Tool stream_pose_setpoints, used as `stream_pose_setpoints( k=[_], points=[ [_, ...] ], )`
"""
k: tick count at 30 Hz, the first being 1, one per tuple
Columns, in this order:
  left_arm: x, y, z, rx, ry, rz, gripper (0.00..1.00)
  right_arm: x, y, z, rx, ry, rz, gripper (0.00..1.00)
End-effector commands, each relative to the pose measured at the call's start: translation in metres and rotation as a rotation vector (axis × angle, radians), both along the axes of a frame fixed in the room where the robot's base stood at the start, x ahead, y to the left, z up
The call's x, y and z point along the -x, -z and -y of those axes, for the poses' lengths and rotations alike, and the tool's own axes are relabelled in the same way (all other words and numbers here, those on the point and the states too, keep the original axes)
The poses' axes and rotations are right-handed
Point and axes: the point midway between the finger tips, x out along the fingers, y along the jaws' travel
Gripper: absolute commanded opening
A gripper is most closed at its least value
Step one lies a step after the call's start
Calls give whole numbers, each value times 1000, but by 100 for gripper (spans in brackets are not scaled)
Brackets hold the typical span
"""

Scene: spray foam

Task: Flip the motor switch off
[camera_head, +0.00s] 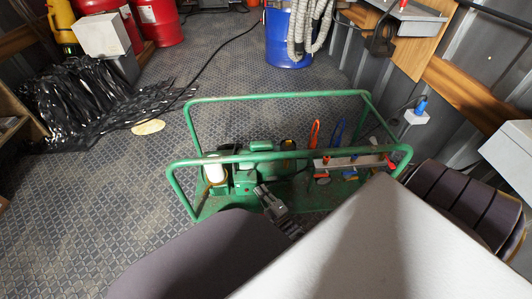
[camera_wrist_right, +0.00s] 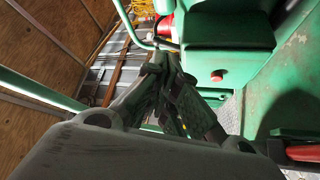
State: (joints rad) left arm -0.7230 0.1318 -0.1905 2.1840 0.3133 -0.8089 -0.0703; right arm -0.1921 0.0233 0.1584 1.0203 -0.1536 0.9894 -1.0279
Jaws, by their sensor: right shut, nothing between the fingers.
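A green motor unit (camera_head: 262,158) sits inside a green tubular frame (camera_head: 280,97) on the floor. In the right wrist view, a green box (camera_wrist_right: 228,58) carries a small round red button (camera_wrist_right: 217,75), which looks like the motor switch; whether it is on or off I cannot tell. My right gripper (camera_head: 265,192) is inside the frame, at the front of the motor unit. In its wrist view the right gripper (camera_wrist_right: 165,72) is shut and empty, its fingertips left of the red button and apart from it in the picture. My left gripper is not in view.
Orange (camera_head: 314,134) and blue (camera_head: 339,133) handles stand at the frame's right side. A blue drum (camera_head: 288,50) with grey hoses is behind. Black plastic sheeting (camera_head: 80,100) and red canisters (camera_head: 158,18) are at left. The floor (camera_head: 150,170) left of the frame is mostly clear.

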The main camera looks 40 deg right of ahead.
Motion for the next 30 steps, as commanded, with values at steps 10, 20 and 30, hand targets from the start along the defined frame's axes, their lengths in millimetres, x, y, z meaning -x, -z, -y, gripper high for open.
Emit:
stream_pose_setpoints(
  k=[10, 20, 30],
  points=[
    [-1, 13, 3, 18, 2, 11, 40, -45, -10, 0, 1, 0, 2, 0],
    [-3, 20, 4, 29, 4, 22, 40, -69, -16, 0, 0, -1, 0, 0],
    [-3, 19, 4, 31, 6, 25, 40, -72, -18, 0, 0, 0, 0, 0]
  ],
)
